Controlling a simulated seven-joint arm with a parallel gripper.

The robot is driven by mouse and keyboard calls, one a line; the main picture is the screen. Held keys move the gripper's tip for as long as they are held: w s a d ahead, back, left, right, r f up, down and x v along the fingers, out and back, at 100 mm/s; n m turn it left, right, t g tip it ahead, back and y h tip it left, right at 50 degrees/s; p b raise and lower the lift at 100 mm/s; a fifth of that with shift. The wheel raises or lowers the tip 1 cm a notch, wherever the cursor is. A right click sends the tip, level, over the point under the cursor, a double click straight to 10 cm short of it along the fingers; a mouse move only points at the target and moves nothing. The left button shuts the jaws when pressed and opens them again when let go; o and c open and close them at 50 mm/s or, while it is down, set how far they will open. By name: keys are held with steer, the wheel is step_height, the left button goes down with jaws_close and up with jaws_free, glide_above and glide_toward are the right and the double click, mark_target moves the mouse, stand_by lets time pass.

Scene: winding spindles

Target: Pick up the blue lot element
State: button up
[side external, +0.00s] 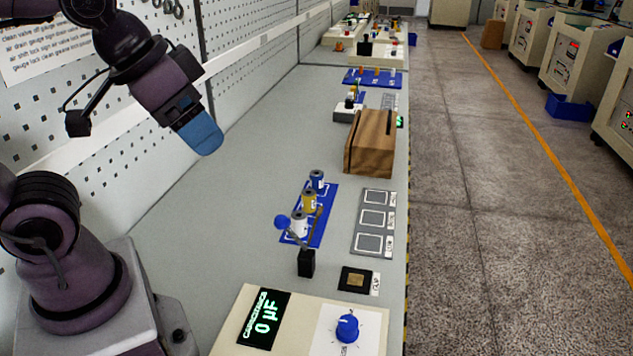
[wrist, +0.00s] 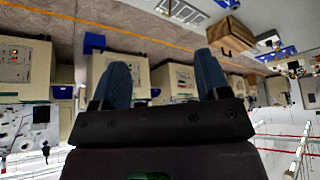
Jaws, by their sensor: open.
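The blue lot element appears to be the spool with a blue winding (side external: 317,181), upright at the far end of a blue mat (side external: 328,226) on the bench. A yellow-wound spool (side external: 309,201) and a white spool (side external: 299,224) stand in line nearer the camera on the same mat. My gripper (side external: 209,146) is raised above the bench at upper left, well away from the spools. In the wrist view my gripper (wrist: 160,85) shows two blue fingers spread apart with nothing between them. The spools cannot be made out clearly in the wrist view.
A small black stand with a blue ball (side external: 282,222) and thin rods is in front of the spools. A grey panel with square outlines (side external: 374,222) lies to the right. A capacitance meter (side external: 300,322) is at the front. Bench left of the mat is clear.

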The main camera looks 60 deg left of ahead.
steer(key=n+t+h, duration=0.5)
steer(key=n+t, duration=0.1)
steer(key=n, duration=2.3)
glide_toward(313, 174)
steer(key=s+d, duration=0.1)
steer(key=s+d+f, duration=0.1)
steer(key=d, duration=0.1)
steer(key=s+d+f, duration=0.1)
steer(key=d, duration=0.1)
steer(key=shift+s+d, duration=0.25)
steer(key=shift+s, duration=0.05)
steer(key=w+a+n, duration=0.1)
steer(key=w+a+r+n+t+y, duration=0.1)
steer(key=a+n, duration=0.1)
steer(key=w+a+n+y, duration=0.1)
steer(key=shift+a+r+t, duration=0.15)
steer(key=shift+a+t, duration=0.05)
steer(key=shift+t, duration=0.1)
steer(key=shift+w+n, duration=0.3)
steer(key=shift+n, duration=0.1)
steer(key=x, duration=1.2)
steer(key=shift+w+d, duration=0.1)
steer(key=shift+d, duration=0.1)
steer(key=c, duration=1.1)
